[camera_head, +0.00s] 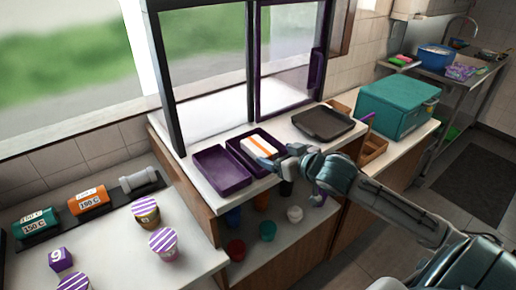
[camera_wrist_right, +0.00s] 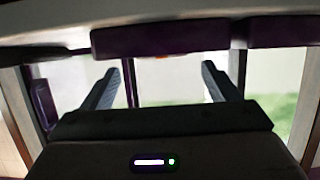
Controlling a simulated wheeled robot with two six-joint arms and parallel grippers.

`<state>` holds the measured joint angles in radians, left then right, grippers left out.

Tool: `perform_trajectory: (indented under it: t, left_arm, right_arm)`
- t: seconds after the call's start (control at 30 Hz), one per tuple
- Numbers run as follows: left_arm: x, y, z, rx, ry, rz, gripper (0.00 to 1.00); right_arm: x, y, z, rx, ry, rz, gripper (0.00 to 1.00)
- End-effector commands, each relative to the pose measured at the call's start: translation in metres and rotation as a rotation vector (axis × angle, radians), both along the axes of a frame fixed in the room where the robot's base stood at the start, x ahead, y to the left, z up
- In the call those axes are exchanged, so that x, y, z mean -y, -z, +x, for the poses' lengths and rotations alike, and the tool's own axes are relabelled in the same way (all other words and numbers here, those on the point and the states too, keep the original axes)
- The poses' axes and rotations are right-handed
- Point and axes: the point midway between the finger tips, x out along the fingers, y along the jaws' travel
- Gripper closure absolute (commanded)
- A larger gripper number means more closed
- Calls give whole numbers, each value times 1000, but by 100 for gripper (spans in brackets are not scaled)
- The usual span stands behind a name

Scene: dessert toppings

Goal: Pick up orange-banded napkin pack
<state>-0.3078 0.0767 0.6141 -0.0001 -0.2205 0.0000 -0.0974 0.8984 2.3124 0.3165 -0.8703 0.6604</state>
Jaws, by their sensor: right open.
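The orange-banded napkin pack (camera_head: 259,146) is white with an orange stripe. In the head view it lies in the right one of two purple trays (camera_head: 222,173) on the counter by the window. My right gripper (camera_head: 279,159) is at the near right edge of that tray, close beside the pack; contact cannot be told. In the right wrist view my right gripper (camera_wrist_right: 158,77) has its two fingers wide apart with nothing seen between them. A purple tray edge (camera_wrist_right: 165,39) and a small orange spot show past the fingertips there. My left gripper is not in view.
A dark flat tray (camera_head: 323,122) and a teal box (camera_head: 398,106) stand to the right on the counter. A purple-framed window (camera_head: 250,65) rises behind the trays. Coloured items sit on the shelf below.

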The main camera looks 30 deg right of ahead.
Motion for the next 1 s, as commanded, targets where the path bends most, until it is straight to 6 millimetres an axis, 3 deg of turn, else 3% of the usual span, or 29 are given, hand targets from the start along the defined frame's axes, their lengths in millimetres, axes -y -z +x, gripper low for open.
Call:
perform_trajectory:
  t: [0.47,0.67,1.0]
  left_arm:
    - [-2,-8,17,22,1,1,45]
    - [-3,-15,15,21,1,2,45]
    - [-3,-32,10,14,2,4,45]
  right_arm:
    - [-4,12,35,-1,-3,2,18]
    - [-5,11,45,-1,-2,5,18]
    - [-9,21,82,-1,-1,5,18]
